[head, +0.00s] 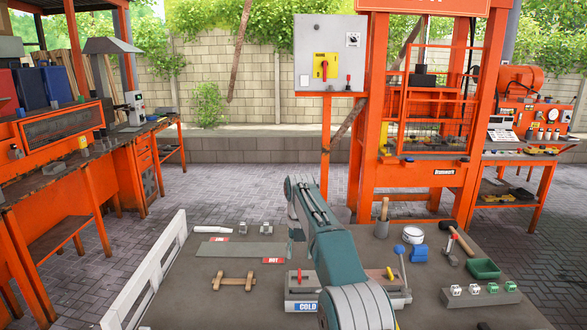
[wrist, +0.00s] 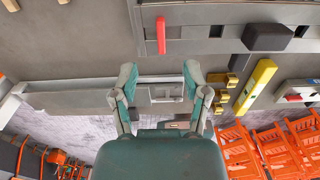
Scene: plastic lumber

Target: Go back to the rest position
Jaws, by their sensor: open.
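My gripper shows in the wrist view (wrist: 158,76) with its two green-grey fingers spread apart and nothing between them. In the head view my green arm reaches over the middle of the grey workbench (head: 190,310) and bends down at its far end. The fingers are mostly hidden behind the arm there. In the wrist view a grey plate lies beyond the fingers. A red handle (wrist: 161,36) is ahead of them, apart from the gripper. I cannot tell the fingers' exact height above the bench.
A wooden bar piece (head: 233,281) and a flat grey plate (head: 240,249) lie left of my arm. An orange press (head: 366,110) stands behind. A white rail (head: 150,272) edges the left.

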